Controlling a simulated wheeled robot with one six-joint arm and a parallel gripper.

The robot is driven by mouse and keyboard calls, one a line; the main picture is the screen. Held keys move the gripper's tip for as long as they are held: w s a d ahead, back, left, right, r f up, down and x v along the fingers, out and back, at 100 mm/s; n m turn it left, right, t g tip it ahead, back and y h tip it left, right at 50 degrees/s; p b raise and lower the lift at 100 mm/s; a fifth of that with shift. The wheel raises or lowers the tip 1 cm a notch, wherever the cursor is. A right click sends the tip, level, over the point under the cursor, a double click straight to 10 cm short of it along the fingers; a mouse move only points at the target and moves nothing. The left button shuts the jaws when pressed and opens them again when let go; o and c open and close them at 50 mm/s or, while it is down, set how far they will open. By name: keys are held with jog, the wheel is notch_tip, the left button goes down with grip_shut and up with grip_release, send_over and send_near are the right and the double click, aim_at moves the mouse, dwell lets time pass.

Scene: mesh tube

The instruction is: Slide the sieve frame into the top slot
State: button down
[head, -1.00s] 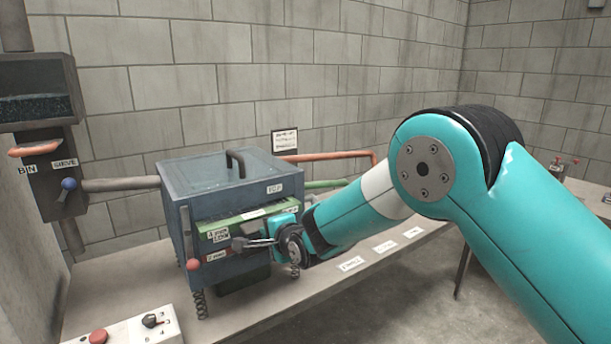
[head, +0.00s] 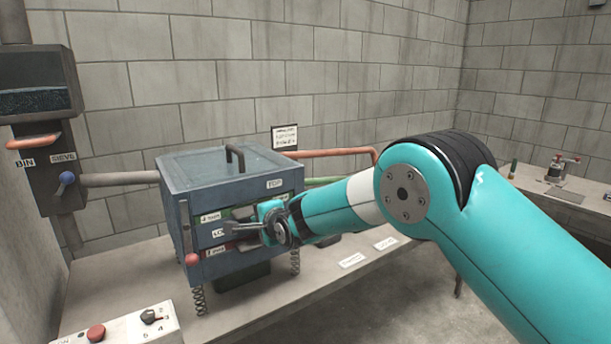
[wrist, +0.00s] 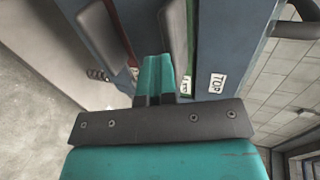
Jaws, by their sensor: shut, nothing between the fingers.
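The sieve box (head: 222,165) is a blue-grey cabinet on springs with a TOP label at its upper edge. The green sieve frame (head: 242,212) is in the top slot, its front near the box face. My gripper hides part of it. It also shows in the wrist view as a green strip (wrist: 188,85) beside the TOP label. My gripper (head: 232,229) is shut and empty, close in front of the slots. I cannot tell if it touches the frame. A red-edged part (wrist: 134,66) shows in a lower slot.
A lever with a red knob (head: 192,259) stands at the box's left front corner. A control panel (head: 120,330) is at the near left. A bin and sieve feeder (head: 45,150) is on the left wall.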

jog(key=s+d+b, duration=0.1)
jog(key=s+d, duration=0.3)
jog(key=s, duration=0.1)
jog(key=shift+s+r+b, duration=0.15)
jog(key=shift+s+b, duration=0.15)
jog(key=shift+s, duration=0.05)
dwell(0.3)
jog(key=s+d+r+n+g+h, duration=0.1)
jog(key=s+d+r+n+g, duration=0.25)
jog(key=s+d, duration=0.3)
jog(key=s+d+r+n+g+h, duration=0.1)
jog(key=s+d+r+n+g, duration=0.1)
jog(key=s+d+r+n, duration=0.45)
jog(key=s+d+f+n+g, duration=0.1)
jog(key=s+d+n+g, duration=0.2)
jog(key=s, duration=0.9)
jog(key=s+d+f+n+g+h, duration=0.1)
jog(key=s+d+n+g, duration=0.2)
jog(key=s, duration=1)
jog(key=d+n, duration=0.2)
jog(key=d, duration=0.1)
jog(key=shift+s+f+h, duration=0.2)
jog(key=shift+s+h, duration=0.1)
jog(key=shift+w+a, duration=0.1)
jog(key=shift+w, duration=0.05)
